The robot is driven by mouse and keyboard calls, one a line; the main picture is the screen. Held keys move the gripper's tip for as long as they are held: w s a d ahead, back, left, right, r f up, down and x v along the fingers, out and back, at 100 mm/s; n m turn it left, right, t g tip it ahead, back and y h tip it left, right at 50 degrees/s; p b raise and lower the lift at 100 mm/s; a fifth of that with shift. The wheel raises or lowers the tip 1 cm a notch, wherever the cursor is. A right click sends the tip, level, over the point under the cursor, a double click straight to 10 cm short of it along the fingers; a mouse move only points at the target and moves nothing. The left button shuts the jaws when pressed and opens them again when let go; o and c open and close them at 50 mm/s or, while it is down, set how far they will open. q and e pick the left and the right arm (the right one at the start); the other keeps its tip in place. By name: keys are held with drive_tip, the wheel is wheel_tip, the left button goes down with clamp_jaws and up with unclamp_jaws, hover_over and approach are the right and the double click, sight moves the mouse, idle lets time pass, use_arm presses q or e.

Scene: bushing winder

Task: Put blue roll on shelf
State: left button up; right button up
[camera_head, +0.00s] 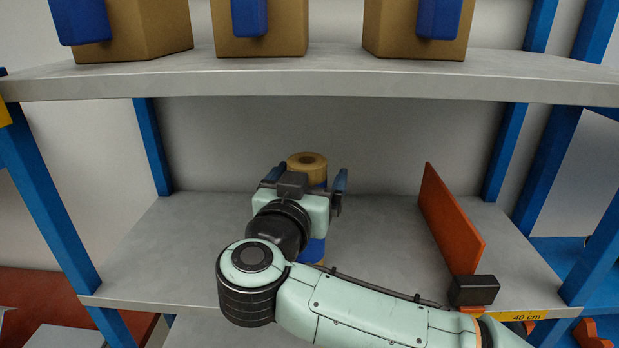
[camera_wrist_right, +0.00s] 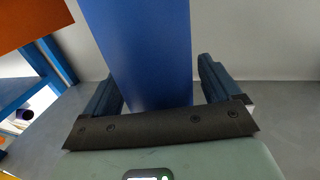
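The blue roll (camera_wrist_right: 145,50) is a blue cylinder with a tan end ring (camera_head: 307,163) on top. In the head view it stands roughly upright over the middle shelf (camera_head: 190,240), mostly hidden behind my right gripper and wrist. A strip of its blue side and lower tan end shows below the wrist. My right gripper (camera_head: 306,180) reaches in over the shelf, its fingers on either side of the roll. The fingers look open, with gaps to the roll in the head view. In the wrist view the roll is between the fingers (camera_wrist_right: 160,88). My left gripper is out of view.
An upright orange divider (camera_head: 450,215) stands on the shelf at right. A small black block (camera_head: 474,290) sits at the front edge by a "40 cm" label. The upper shelf (camera_head: 330,75) carries cardboard boxes (camera_head: 262,35). The shelf's left part is clear.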

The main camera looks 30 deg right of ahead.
drive_tip(key=b+v, duration=0.1)
drive_tip(key=v, duration=1.1)
drive_tip(key=shift+r, duration=0.2)
